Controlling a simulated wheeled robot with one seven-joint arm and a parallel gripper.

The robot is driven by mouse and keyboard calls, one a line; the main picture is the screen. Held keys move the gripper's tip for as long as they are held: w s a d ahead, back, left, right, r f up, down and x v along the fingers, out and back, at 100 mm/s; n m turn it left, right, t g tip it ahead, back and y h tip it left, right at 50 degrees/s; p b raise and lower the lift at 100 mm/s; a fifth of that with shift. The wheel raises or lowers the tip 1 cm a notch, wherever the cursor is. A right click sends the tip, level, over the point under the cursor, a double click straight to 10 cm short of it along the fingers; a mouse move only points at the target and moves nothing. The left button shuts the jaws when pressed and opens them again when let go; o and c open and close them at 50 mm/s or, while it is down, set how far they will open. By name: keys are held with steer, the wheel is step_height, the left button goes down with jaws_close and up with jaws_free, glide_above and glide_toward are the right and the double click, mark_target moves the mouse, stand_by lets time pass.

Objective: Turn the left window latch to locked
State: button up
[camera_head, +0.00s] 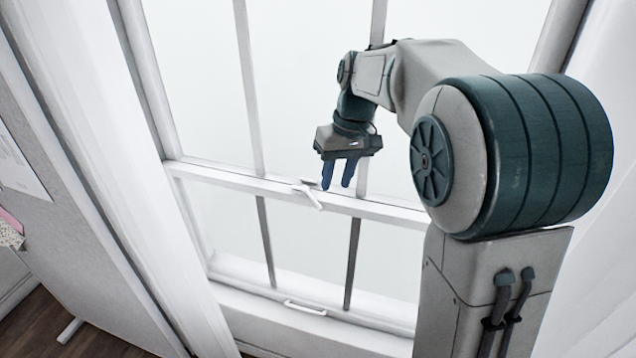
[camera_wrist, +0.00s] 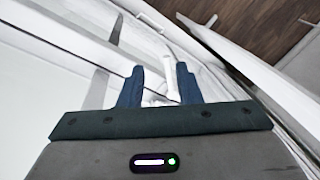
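The window latch (camera_head: 310,194) is a small white piece on the window's middle rail (camera_head: 255,184). Its lever sticks out from the rail, angled down and to the right in the head view. The lever also shows in the wrist view (camera_wrist: 169,68), between my fingers in the picture and nearer the right one. My gripper (camera_head: 338,176) has two blue fingers, apart and pointing down just right of the latch in the head view. It also shows in the wrist view (camera_wrist: 160,78). I cannot tell whether a finger touches the lever. Only one latch is visible.
A white pull handle (camera_head: 305,308) is on the lower sash. White curtains hang on both sides, the left one (camera_head: 125,170) close to the window. A grey board (camera_head: 60,190) stands at the left. The wooden floor (camera_wrist: 250,30) shows in the wrist view.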

mark_target(318, 204)
steer(key=shift+n, duration=0.4)
steer(key=a+f, duration=0.1)
steer(key=f, duration=0.1)
steer(key=w+a+f, duration=0.1)
steer(key=f, duration=0.2)
steer(key=w+a+f+p, duration=0.1)
steer(key=f, duration=0.1)
steer(key=shift+w+f, duration=0.2)
steer(key=shift+a, duration=0.1)
jaws_close()
